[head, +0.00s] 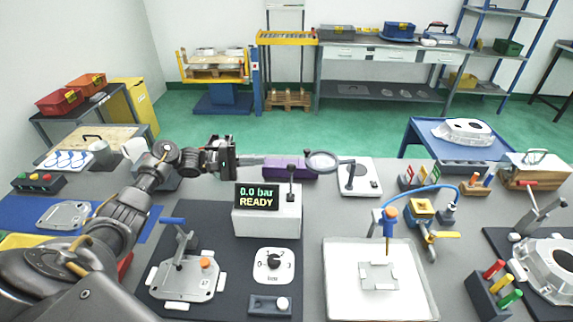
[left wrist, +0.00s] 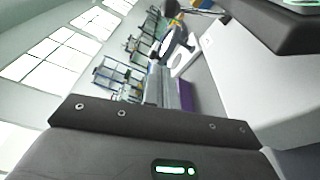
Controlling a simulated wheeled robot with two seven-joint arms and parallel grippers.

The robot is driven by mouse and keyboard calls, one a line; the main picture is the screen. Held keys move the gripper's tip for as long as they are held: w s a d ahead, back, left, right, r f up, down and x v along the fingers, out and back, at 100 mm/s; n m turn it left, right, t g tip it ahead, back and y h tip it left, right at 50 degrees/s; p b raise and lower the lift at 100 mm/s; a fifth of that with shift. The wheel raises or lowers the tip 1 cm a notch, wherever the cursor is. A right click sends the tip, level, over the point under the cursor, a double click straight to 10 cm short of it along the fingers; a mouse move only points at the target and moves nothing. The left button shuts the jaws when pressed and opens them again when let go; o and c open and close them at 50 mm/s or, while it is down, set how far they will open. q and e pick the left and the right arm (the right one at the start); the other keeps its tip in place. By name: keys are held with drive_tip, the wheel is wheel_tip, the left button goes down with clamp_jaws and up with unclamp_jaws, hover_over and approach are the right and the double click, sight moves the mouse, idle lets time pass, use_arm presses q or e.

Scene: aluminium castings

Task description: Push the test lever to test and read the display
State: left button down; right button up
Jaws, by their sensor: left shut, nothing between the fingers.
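The tester is a white box (head: 267,222) on the dark mat in the middle of the bench. Its black display (head: 257,196) reads "0.0 bar READY" in the head view. A dark upright lever (head: 291,184) with a round knob stands at the right of the display. My left gripper (head: 232,160) is above and behind the box's left side, apart from the lever. It is shut and empty. In the left wrist view my left gripper's dark parts fill the bottom and upper right, and a white surface shows at right. My right gripper is not in view.
A white dial plate (head: 260,277) with a black knob lies in front of the box. A clamp fixture (head: 185,284) with a casting stands to its left, a white tray (head: 336,302) to the right. A purple case (head: 285,168) and a magnifier (head: 322,161) are behind the box.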

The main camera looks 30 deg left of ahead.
sight(291, 181)
use_arm(q)
drive_tip(key=d+p, duration=0.2)
drive_tip(key=d, duration=0.1)
drive_tip(key=w+d+p, duration=0.1)
drive_tip(key=d+p, duration=0.1)
drive_tip(key=d, duration=0.1)
drive_tip(key=w+d+p, duration=0.1)
drive_tip(key=d+p, duration=0.1)
drive_tip(key=d, duration=0.1)
drive_tip(key=shift+r, duration=0.35)
drive_tip(key=shift+d, duration=0.1)
drive_tip(key=shift+w+f, duration=0.1)
